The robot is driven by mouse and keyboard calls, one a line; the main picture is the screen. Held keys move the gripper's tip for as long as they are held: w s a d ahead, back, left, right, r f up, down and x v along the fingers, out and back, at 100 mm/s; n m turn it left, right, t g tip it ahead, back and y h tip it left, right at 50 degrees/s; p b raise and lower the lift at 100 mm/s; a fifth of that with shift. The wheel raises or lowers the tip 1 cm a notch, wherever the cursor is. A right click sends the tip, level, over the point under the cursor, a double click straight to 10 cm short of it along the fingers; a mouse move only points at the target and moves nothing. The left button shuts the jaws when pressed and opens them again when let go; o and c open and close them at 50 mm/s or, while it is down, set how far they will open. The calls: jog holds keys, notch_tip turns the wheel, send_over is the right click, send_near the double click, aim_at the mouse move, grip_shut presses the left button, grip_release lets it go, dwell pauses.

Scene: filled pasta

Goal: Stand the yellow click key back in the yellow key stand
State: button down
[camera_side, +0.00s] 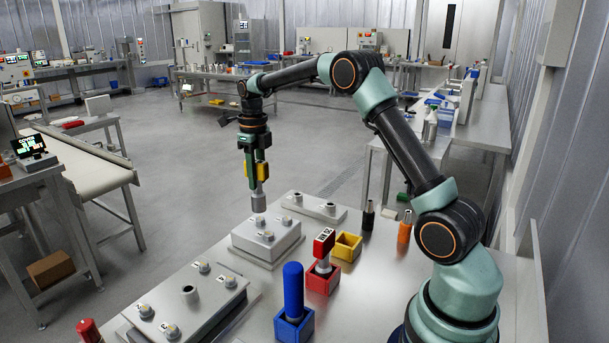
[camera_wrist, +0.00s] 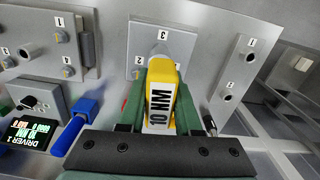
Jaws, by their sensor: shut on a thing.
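The yellow click key (camera_side: 262,171) hangs upright in my gripper (camera_side: 256,172), with its grey socket end pointing down. In the wrist view the key (camera_wrist: 163,95) shows a "10 NM" label between the green fingers. The socket end is just over a raised grey block (camera_side: 267,238) with bolt heads; I cannot tell whether it touches one. The yellow key stand (camera_side: 347,246) is an open square box right of the block, and it looks empty. The stand is not visible in the wrist view.
A red key (camera_side: 324,243) stands in a red stand (camera_side: 323,279), close to the yellow stand. A blue key (camera_side: 293,288) stands in a blue stand (camera_side: 294,325) nearer the front. A grey plate (camera_side: 190,295) with bolts lies front left. Black and orange holders (camera_side: 404,227) stand right.

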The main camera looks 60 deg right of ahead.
jog(key=shift+r, duration=0.55)
jog(key=shift+s+d, duration=0.1)
